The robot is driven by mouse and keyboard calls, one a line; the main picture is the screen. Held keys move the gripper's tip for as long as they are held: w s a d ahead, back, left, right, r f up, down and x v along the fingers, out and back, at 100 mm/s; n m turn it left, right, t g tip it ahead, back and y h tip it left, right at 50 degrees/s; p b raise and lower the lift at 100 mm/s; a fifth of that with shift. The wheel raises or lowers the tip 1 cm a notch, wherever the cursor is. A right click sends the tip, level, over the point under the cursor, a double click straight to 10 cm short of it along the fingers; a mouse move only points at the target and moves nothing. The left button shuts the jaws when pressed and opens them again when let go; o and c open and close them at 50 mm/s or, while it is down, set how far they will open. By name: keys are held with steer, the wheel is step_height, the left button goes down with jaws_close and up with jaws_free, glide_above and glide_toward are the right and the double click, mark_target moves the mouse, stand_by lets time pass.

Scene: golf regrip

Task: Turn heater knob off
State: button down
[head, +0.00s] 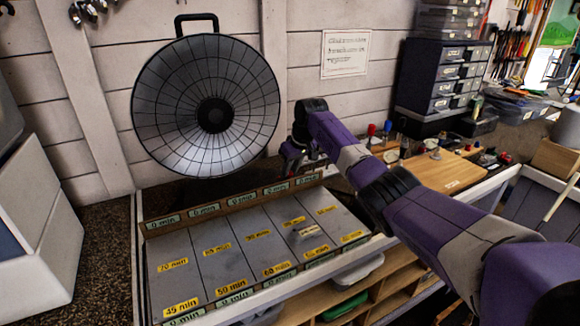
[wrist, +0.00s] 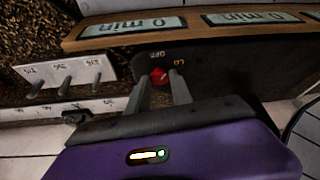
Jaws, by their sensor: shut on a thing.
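The heater (head: 205,105) is a round black dish with a wire grille and a top handle, standing against the wall in the head view. Its small red knob (wrist: 159,74) shows in the wrist view on a dark panel (wrist: 222,70) with OFF and LO marks beside it. My gripper (wrist: 160,80) has its two grey fingers on either side of the knob, shut on it. The fingers partly cover the knob, and I cannot tell which mark it points to. In the head view my gripper (head: 297,152) is right of the dish, and the knob is hidden.
A grey board (head: 222,258) with yellow minute labels lies in front of the heater, with a wooden strip (wrist: 190,28) of "0 min" displays along its back. A wooden workbench (head: 440,172) with small tools is at right. A white strip with grey pegs (wrist: 68,80) is left of my fingers.

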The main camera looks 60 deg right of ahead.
steer(key=n+b, duration=0.1)
steer(key=n, duration=0.1)
steer(key=n+y+b, duration=0.1)
steer(key=n+b, duration=0.1)
steer(key=shift+d+f+n+t+y, duration=0.15)
steer(key=shift+f+n+t+y, duration=0.05)
steer(key=shift+n+t+y, duration=0.1)
steer(key=n+b, duration=0.2)
steer(key=b, duration=0.1)
steer(key=shift+r+y, duration=0.1)
steer(key=shift+y, duration=0.3)
steer(key=shift+d+r+n+b, duration=0.1)
steer(key=shift+r+n+b, duration=0.05)
steer(key=shift+n+b, duration=0.35)
steer(key=c, duration=1.1)
jaws_free()
steer(key=shift+c, duration=0.2)
steer(key=shift+r, duration=0.1)
steer(key=v, duration=0.7)
steer(key=shift+r, duration=0.3)
steer(key=shift+s+d, duration=0.1)
